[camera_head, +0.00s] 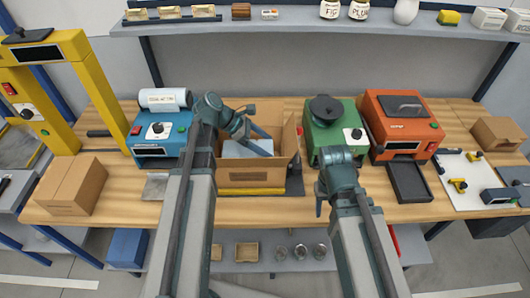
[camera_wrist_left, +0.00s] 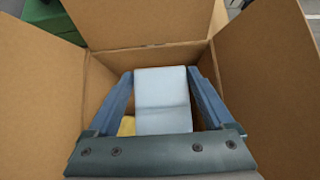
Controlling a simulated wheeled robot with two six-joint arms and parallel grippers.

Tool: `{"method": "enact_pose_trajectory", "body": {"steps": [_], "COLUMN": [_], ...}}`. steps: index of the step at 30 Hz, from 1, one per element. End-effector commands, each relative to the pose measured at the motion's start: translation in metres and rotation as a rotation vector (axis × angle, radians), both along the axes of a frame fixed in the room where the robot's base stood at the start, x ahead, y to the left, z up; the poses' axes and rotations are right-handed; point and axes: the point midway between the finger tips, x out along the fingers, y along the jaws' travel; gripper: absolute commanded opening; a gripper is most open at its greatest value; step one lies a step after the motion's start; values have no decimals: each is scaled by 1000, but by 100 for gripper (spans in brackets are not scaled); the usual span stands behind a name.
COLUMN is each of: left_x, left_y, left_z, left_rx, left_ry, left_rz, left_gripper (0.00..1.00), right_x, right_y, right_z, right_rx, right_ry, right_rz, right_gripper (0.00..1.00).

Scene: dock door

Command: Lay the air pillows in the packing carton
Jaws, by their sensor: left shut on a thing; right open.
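The packing carton (camera_head: 252,176) stands open on the bench, its flaps raised. In the left wrist view its brown walls (camera_wrist_left: 150,61) surround my gripper. My left gripper (camera_head: 258,135) reaches into the carton from above. In the left wrist view its fingers (camera_wrist_left: 162,90) are shut on a pale blue air pillow (camera_wrist_left: 162,100), one finger along each side. A pale blue surface (camera_head: 240,149) also shows in the carton in the head view. Something yellow (camera_wrist_left: 126,126) lies lower in the carton beside the pillow. My right gripper (camera_head: 319,200) is open and empty, in front of the green machine.
A blue machine with a film roll (camera_head: 165,99) stands left of the carton. A green machine (camera_head: 336,128) and an orange machine (camera_head: 402,125) stand to its right. A closed carton (camera_head: 70,185) sits at the bench's left. A shelf (camera_head: 290,22) runs above.

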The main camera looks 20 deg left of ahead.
Motion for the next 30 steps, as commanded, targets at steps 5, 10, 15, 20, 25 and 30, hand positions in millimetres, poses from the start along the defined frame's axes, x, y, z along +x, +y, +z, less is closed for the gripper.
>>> {"method": "enact_pose_trajectory", "body": {"steps": [5,10,15,20,25,30], "left_x": [0,0,0,0,0,0], "left_y": [0,0,0,0,0,0], "left_z": [-24,-22,-24,-29,-34,-34], "left_rx": [0,0,0,0,0,0], "left_ry": [0,0,0,0,0,0], "left_rz": [0,0,0,0,0,0], "left_gripper": [25,25,25,25,25,90], "right_x": [0,0,0,0,0,0], "right_y": [0,0,0,0,0,0], "right_z": [-25,-22,-24,-29,-34,-34], "right_rx": [0,0,0,0,0,0], "right_ry": [0,0,0,0,0,0], "right_rz": [0,0,0,0,0,0], "right_gripper": [50,50,50,50,50,50]}}
